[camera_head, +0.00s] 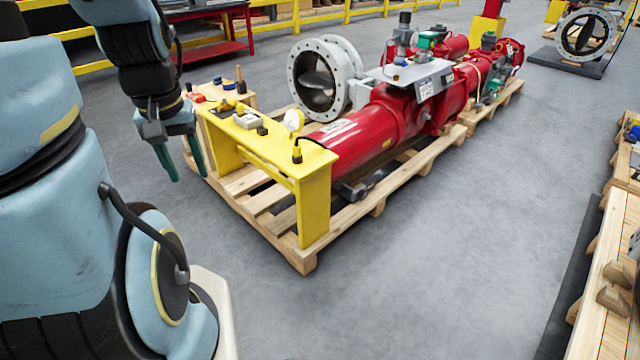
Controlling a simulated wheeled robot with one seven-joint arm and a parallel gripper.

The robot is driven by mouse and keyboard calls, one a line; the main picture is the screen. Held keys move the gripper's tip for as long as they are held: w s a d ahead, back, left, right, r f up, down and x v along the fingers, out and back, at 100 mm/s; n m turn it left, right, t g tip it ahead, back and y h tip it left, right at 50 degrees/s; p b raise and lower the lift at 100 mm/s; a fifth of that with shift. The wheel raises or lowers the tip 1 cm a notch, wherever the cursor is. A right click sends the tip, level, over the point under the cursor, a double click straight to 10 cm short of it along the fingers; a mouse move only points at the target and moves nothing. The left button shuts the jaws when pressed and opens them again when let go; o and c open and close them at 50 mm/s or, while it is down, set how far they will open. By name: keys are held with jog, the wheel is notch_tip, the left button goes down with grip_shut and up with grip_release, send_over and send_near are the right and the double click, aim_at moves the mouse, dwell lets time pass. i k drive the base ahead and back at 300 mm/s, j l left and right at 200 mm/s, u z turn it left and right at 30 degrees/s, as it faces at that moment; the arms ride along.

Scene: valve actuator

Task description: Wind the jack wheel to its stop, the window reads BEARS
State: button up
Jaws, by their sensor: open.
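My gripper (188,172) hangs at the left, its two green fingers apart and pointing down, with nothing between them. It appears just left of the yellow bench (265,147) at the end of a pallet, though how far apart they are in depth is unclear. A red valve actuator (345,138) lies along the pallet, with a grey flanged valve body (352,72) beside it. A white plate with dark marks (434,86) is on the actuator's side; its text is too small to read. I cannot make out the jack wheel or the window reading for certain.
More pallets (606,290) stand at the right edge. Yellow railings (380,10) run along the back. The grey floor in front is clear.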

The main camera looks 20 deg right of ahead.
aim_at(362, 194)
jog(key=i+l+u, duration=0.1)
jog(key=l+u, duration=0.25)
jog(key=l, duration=0.35)
jog(key=l+u, duration=0.35)
jog(key=l, duration=0.4)
jog(key=l+u, duration=0.35)
jog(key=l, duration=0.35)
jog(key=k+l, duration=0.1)
jog(key=l, duration=0.45)
jog(key=k+l, duration=0.1)
jog(key=l, duration=1)
jog(key=k+u, duration=0.05)
